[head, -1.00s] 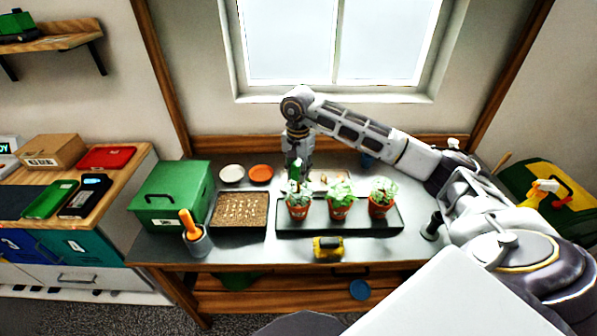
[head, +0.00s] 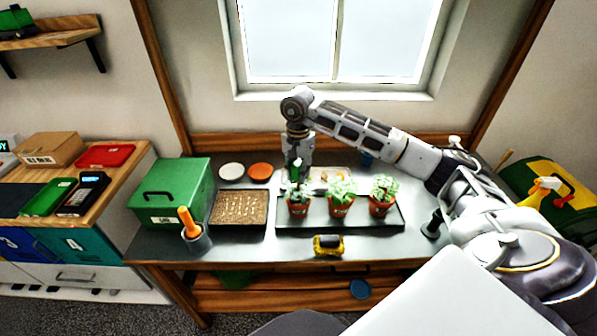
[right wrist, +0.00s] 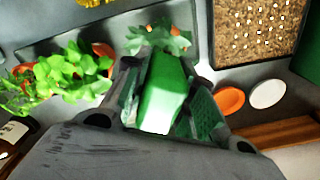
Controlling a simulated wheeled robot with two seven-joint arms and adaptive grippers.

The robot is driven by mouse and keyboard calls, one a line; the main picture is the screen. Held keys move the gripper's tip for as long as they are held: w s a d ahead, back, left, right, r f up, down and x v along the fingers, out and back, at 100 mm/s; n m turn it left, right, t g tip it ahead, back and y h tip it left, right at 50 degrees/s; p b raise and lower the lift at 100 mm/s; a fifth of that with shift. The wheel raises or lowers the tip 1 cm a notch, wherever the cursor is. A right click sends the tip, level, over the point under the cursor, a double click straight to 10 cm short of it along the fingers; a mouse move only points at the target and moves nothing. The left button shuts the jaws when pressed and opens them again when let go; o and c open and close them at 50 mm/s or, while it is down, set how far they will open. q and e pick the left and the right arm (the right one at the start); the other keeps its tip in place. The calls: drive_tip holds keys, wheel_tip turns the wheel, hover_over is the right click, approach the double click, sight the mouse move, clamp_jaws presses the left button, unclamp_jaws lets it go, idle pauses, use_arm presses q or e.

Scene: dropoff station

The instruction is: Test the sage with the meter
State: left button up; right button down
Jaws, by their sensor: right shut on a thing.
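My right gripper (head: 297,165) is shut on a green meter (right wrist: 165,92) and holds it upright over the leftmost potted plant (head: 298,204). In the right wrist view the meter's lower end is close to that plant's leaves (right wrist: 158,38); whether its tip is in the soil is hidden. Two more potted plants, the middle one (head: 341,206) and the right one (head: 381,208), stand beside it on a dark tray (head: 262,226). The pot labels are too small to read, so I cannot tell which plant is the sage. My left gripper is out of view.
A seed tray (head: 239,209), a green box (head: 165,208) and a grey cup with an orange-handled tool (head: 198,241) stand to the left. White (head: 231,170) and orange (head: 260,171) saucers lie behind. A yellow-and-black object (head: 328,246) lies near the front edge.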

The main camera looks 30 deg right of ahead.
drive_tip(key=shift+f+b, duration=2.05)
drive_tip(key=shift+f, duration=0.35)
idle(2.6)
idle(1.7)
drive_tip(key=c, duration=1.1)
unclamp_jaws()
drive_tip(key=shift+r, duration=0.15)
drive_tip(key=shift+r, duration=5.85)
